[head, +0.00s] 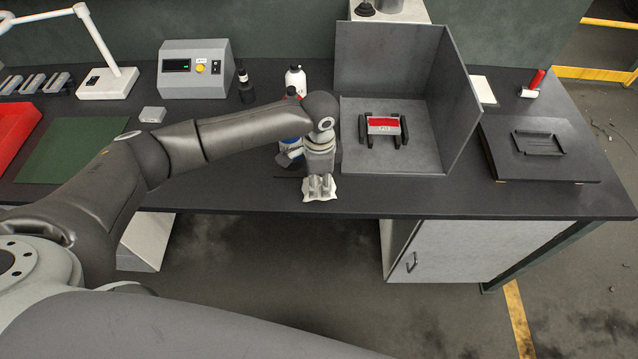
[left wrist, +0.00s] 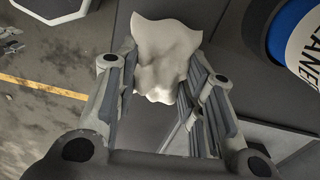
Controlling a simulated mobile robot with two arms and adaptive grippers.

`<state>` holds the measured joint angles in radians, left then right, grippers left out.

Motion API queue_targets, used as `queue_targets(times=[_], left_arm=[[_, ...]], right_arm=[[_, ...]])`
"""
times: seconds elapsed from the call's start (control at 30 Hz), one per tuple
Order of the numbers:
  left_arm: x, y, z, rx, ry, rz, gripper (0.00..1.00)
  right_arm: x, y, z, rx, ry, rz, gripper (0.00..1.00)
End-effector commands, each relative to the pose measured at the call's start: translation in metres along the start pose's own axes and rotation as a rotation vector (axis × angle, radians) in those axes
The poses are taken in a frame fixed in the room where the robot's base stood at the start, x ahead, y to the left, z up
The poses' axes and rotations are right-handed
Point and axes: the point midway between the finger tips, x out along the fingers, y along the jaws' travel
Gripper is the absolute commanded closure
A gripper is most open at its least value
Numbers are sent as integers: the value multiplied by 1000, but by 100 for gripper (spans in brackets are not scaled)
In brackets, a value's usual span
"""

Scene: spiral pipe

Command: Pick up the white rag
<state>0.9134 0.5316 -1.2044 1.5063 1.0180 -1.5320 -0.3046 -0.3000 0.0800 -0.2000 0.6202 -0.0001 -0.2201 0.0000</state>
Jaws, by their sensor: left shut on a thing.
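The white rag (head: 320,195) shows at the front edge of the dark workbench in the head view, below my left gripper (head: 320,182). In the left wrist view the rag (left wrist: 165,48) is bunched and creased between the fingertips of my left gripper (left wrist: 163,88). The gripper is shut on the rag. Whether the rag still touches the bench I cannot tell. My right gripper is not in view.
A grey walled box (head: 395,70) with a red-and-white part (head: 383,125) stands to the right. The bench front (head: 250,195) is clear.

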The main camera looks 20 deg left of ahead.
Motion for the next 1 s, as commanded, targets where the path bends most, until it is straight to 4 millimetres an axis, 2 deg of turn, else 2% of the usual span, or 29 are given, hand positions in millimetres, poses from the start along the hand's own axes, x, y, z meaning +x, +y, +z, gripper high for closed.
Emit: queue_targets(times=[0.07, 0.17, 0.4, 0.7, 0.8, 1.0], left_arm=[[-14, -1, 0, 1, 4, -4, 87], [-27, 13, 0, 6, 3, -2, 87], [-76, 58, 3, 8, 4, -3, 87], [-102, 117, 8, 6, 3, -2, 87], [-108, 129, 8, 3, 2, -2, 87], [-113, 139, 10, 1, 0, -1, 87]], right_arm=[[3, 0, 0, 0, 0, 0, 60], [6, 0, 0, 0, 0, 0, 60], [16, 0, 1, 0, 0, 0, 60], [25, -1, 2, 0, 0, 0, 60], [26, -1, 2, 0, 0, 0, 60], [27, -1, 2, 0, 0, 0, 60]])
